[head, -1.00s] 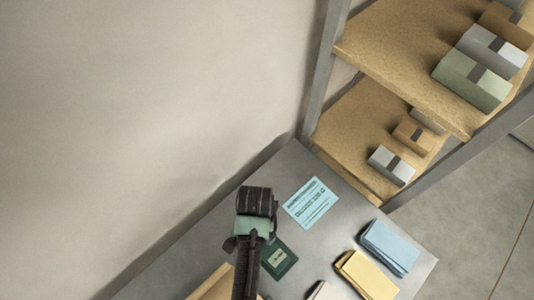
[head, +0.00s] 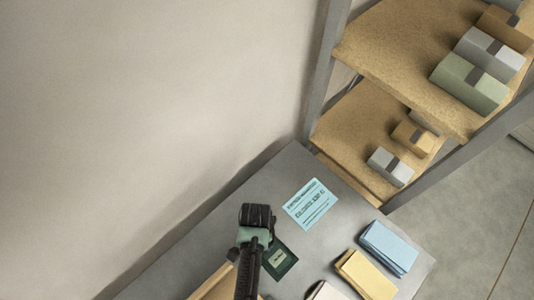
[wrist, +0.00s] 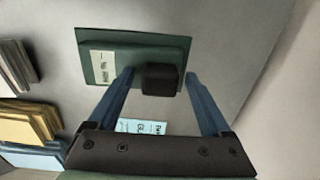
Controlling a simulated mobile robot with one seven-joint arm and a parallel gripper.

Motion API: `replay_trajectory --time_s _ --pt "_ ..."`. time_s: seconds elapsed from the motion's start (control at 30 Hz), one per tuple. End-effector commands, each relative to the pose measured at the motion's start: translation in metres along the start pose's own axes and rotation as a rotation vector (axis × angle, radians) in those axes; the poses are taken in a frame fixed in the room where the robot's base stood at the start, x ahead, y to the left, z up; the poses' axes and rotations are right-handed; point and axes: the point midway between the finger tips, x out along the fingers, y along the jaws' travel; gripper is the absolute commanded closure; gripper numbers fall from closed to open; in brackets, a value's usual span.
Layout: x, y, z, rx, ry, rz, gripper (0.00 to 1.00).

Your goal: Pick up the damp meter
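A small black block (wrist: 160,79), which I take to be the damp meter, stands on a dark green mat (wrist: 110,42) with a pale label in the wrist view. My gripper (wrist: 160,76) is open, with one blue finger on each side of the block. A gap shows between the block and each finger. In the head view the green mat (head: 281,264) is partly covered by my arm, and the block and fingertips are hidden there.
A light blue printed sheet (head: 311,204) lies on the grey table (head: 345,235). Blue (head: 389,247) and yellow (head: 366,274) stacks lie near the table's right edge. A shelf unit (head: 385,50) with boxes stands at the back right, and a bare wall is at left.

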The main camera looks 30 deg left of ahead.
Motion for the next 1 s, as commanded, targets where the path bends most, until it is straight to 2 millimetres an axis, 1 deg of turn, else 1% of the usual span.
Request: replay_trajectory --time_s 0.03,0.07,0.1,0.17,0.2,0.37,0.4,0.43,0.83,1.0 --pt "0.000 0.000 0.000 0.000 0.000 0.000 0.29" --pt "0.000 0.000 0.000 0.000 0.000 0.000 0.34" --pt "0.000 0.000 0.000 0.000 0.000 0.000 0.41" --pt "0.000 0.000 0.000 0.000 0.000 0.000 0.52" --pt "0.000 0.000 0.000 0.000 0.000 0.000 0.59" --pt "0.000 0.000 0.000 0.000 0.000 0.000 0.88" --pt "0.000 0.000 0.000 0.000 0.000 0.000 0.95" --pt "0.000 0.000 0.000 0.000 0.000 0.000 1.00" --pt "-0.003 0.000 -0.001 0.000 0.001 -0.001 1.00" --pt "-0.013 -0.001 -0.001 0.000 0.002 -0.002 1.00"
